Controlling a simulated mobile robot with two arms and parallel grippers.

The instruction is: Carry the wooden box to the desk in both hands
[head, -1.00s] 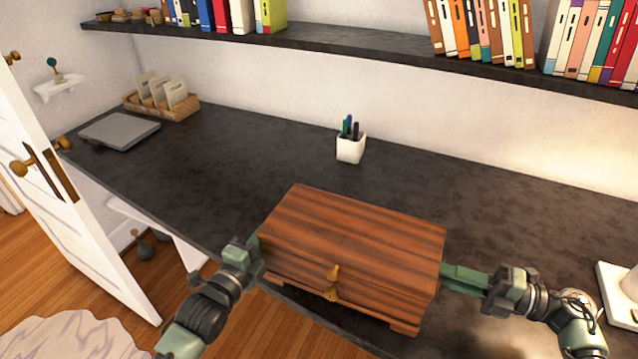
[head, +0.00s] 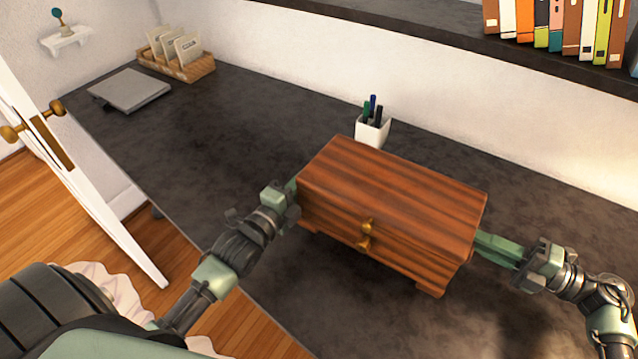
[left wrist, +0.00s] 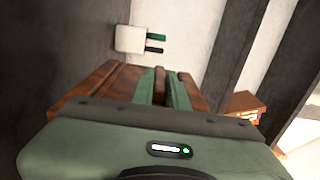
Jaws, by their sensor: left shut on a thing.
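The wooden box (head: 395,195), brown with striped grain, two small brass-coloured knobs and short feet, is level above the dark desk top (head: 225,130). I cannot tell whether its feet touch the desk. My left gripper (head: 293,190) is shut on the box's left side. The left wrist view shows its green fingers (left wrist: 162,88) with wood between them. My right gripper (head: 484,242) is at the box's right side. Its fingertips are hidden by the box, and I cannot tell how far they are closed.
A white pen cup (head: 372,130) stands close behind the box. A grey laptop (head: 132,90) and a wooden card holder (head: 178,57) are at the far left. A shelf with books (head: 560,22) hangs above. A white door (head: 80,180) stands open on the left.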

